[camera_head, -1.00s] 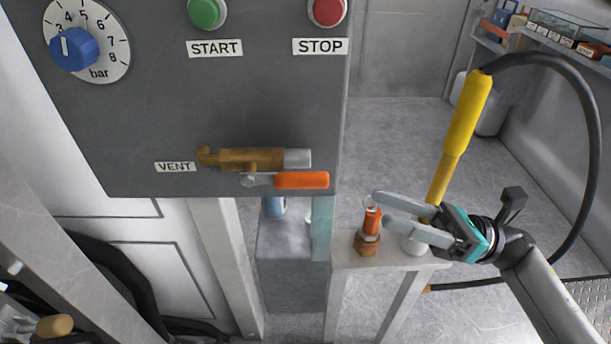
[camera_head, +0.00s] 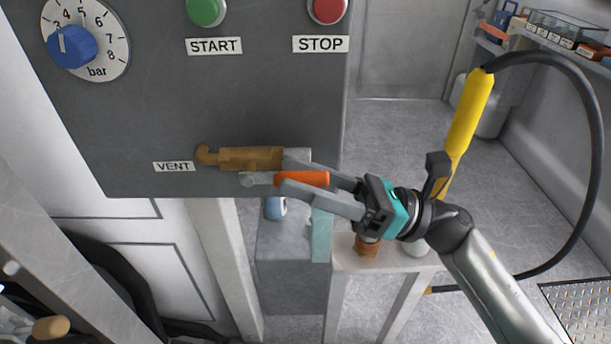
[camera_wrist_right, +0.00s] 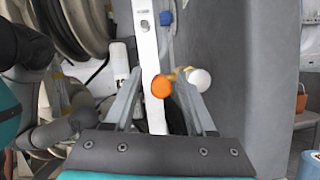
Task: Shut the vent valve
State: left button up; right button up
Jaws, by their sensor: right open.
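The vent valve (camera_head: 250,158) is a brass body with a grey end, low on the dark grey panel beside the VENT label (camera_head: 174,167). Its orange lever handle (camera_head: 305,178) lies level, just below and roughly parallel to the body. My right gripper (camera_head: 284,174) is open, with one finger above and one below the orange handle; the upper finger crosses the grey end. In the right wrist view the handle's round orange end (camera_wrist_right: 161,86) shows between the open fingers (camera_wrist_right: 161,78), and the pale valve end (camera_wrist_right: 199,80) sits by the right finger. I cannot tell whether the fingers touch the handle. My left gripper is not in view.
The panel carries a blue bar dial (camera_head: 74,47), a green START button (camera_head: 206,11) and a red STOP button (camera_head: 328,10). Below right stands a pale stand (camera_head: 385,262) with a brass fitting (camera_head: 366,247). A yellow-handled black hose (camera_head: 466,118) hangs behind my right arm.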

jog(key=shift+c, duration=0.4)
grip_shut()
dwell(0.9)
